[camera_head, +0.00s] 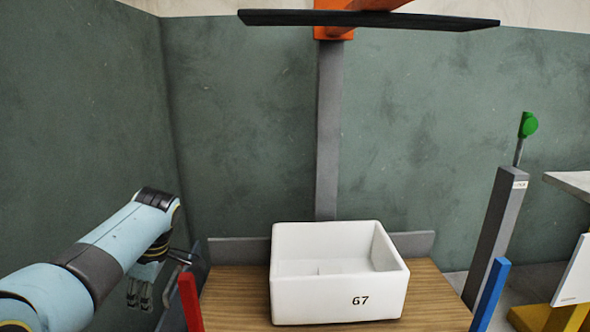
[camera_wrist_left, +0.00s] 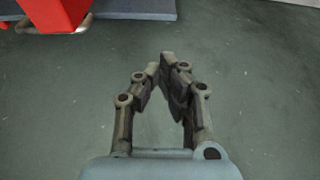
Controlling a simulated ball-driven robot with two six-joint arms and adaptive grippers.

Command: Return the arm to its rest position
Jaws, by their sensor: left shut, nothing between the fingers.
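My left arm (camera_head: 110,245) comes in from the left in the head view, light blue with dark joints. My left gripper (camera_head: 140,298) hangs at its end, pointing down, to the left of the wooden table and partly hidden by the arm. In the left wrist view my left gripper (camera_wrist_left: 165,72) is shut with nothing between its fingers, above bare dark floor. My right gripper is not in view.
A white bin marked 67 (camera_head: 338,301) stands on the wooden table (camera_head: 432,305). A red post (camera_head: 190,300) is close right of my left gripper. A blue post (camera_head: 490,295) and a grey post with a green knob (camera_head: 496,235) stand at right. A black plate (camera_head: 370,20) hangs above.

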